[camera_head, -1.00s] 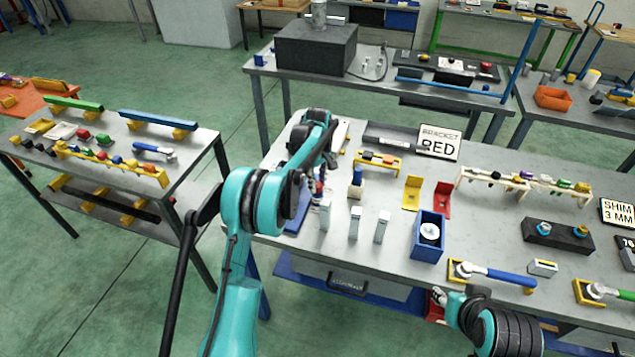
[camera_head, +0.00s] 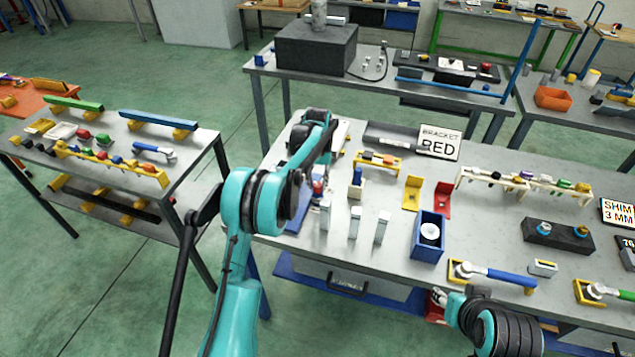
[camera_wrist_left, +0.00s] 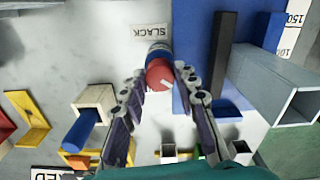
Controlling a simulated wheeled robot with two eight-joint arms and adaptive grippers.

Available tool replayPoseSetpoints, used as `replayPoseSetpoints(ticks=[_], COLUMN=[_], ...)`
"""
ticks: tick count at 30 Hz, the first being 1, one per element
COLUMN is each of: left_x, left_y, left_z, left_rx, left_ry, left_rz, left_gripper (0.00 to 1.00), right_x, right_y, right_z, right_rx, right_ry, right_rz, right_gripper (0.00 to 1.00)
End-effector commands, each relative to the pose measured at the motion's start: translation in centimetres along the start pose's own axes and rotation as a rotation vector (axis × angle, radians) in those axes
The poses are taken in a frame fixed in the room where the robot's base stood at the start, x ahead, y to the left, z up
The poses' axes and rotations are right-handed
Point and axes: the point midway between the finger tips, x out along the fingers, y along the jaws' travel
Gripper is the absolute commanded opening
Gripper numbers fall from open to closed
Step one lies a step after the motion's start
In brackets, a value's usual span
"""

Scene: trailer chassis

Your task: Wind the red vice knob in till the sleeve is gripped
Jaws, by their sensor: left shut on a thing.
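The red vice knob (camera_wrist_left: 160,74) shows in the left wrist view between the fingertips of my left gripper (camera_wrist_left: 158,80), which is shut on it. A pale line marks the knob's face. A blue and white round part sits just behind the knob, beside a blue plate (camera_wrist_left: 188,50). A label reading SLACK (camera_wrist_left: 150,31) lies beyond it. I cannot tell which part is the sleeve or whether the vice touches it. In the head view my left gripper (camera_head: 318,182) is over the near left of the bench. My right gripper (camera_head: 438,297) is low at the bench's front edge; its fingers are unclear.
A grey square tube (camera_wrist_left: 283,88) and a black bar (camera_wrist_left: 228,50) stand close on the right in the wrist view. A wooden block with a blue peg (camera_wrist_left: 88,118) is on the left. A blue box (camera_head: 428,240) and several upright grey blocks stand on the bench.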

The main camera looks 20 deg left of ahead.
Motion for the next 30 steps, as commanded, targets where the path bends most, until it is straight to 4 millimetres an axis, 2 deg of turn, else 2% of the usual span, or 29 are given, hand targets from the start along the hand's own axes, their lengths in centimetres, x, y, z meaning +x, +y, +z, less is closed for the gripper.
replayPoseSetpoints(ticks=[6, 15, 30], left_x=[-0.04, -0.04, -0.05], left_y=[-0.02, -0.02, -0.01], left_z=[-0.05, -0.06, -0.07], left_rx=[0.173, 0.332, 0.392], left_ry=[0.002, 0.002, 0.002], left_rz=[0.0, 0.0, -0.001], left_gripper=[0.01, 0.01, 0.01], right_x=[0.0, 0.01, 0.01], right_y=[0.0, 0.0, 0.0], right_z=[0.0, 0.01, 0.0], right_rx=[0.0, 0.0, 0.0], right_ry=[0.0, 0.0, 0.0], right_rz=[0.0, 0.0, 0.0], right_gripper=[0.4, 0.4, 0.4])
